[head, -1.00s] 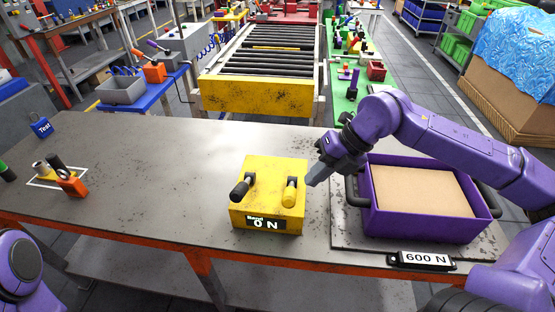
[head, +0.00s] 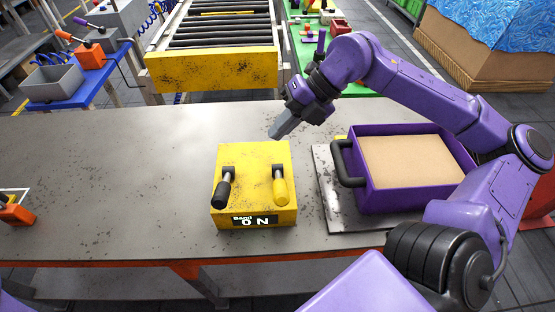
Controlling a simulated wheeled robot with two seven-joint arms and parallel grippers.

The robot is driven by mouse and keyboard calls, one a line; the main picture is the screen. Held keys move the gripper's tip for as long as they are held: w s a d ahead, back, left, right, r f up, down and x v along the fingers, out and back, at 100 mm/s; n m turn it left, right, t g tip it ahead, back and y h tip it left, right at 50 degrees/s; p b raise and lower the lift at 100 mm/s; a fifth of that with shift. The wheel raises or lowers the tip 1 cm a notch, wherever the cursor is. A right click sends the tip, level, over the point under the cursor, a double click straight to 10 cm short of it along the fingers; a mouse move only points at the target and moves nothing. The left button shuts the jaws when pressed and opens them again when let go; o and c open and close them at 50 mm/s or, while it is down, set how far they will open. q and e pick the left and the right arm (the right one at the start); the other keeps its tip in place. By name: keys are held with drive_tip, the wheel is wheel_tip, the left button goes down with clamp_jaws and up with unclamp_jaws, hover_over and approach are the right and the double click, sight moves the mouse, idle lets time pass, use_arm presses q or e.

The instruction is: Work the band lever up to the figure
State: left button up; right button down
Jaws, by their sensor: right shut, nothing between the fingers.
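A yellow box (head: 252,167) stands on the grey bench and carries two levers on its top. The left lever (head: 222,190) has a black grip and the right lever (head: 280,188) has a yellow grip; both lean toward the front. Its front display (head: 255,221) reads "Band 0 N". My right gripper (head: 276,134) is shut and empty, above and behind the box's back right corner, apart from both levers. My left gripper is out of view. The "600 N" plate from the earlier frame is not visible now.
An orange item (head: 15,213) lies at the left edge. A yellow-fronted roller conveyor (head: 212,69) is behind. The bench (head: 120,165) left of the box is bare.

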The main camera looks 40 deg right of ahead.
sight(279, 183)
drive_tip(key=s+a+f+b, duration=0.1)
drive_tip(key=s+f+b, duration=0.2)
drive_tip(key=f, duration=0.2)
drive_tip(key=shift+a+b, duration=0.3)
drive_tip(key=shift+b, duration=0.1)
drive_tip(key=shift+s, duration=0.1)
drive_tip(key=shift+f, duration=0.1)
drive_tip(key=shift+f, duration=0.1)
idle(1.4)
drive_tip(key=shift+s+a+f, duration=0.1)
drive_tip(key=shift+s+f, duration=0.05)
drive_tip(key=shift+f, duration=0.1)
drive_tip(key=shift+s+a+f+b, duration=0.2)
drive_tip(key=shift+s+f+b, duration=0.1)
drive_tip(key=shift+f+b, duration=0.2)
drive_tip(key=shift+s+a+f+b, duration=0.15)
drive_tip(key=shift+s+f+b, duration=0.15)
drive_tip(key=shift+f, duration=0.35)
drive_tip(key=shift+s+a+f+b, duration=0.2)
drive_tip(key=shift+s+f+b, duration=0.05)
drive_tip(key=shift+f+b, duration=0.3)
idle(1.9)
idle(0.5)
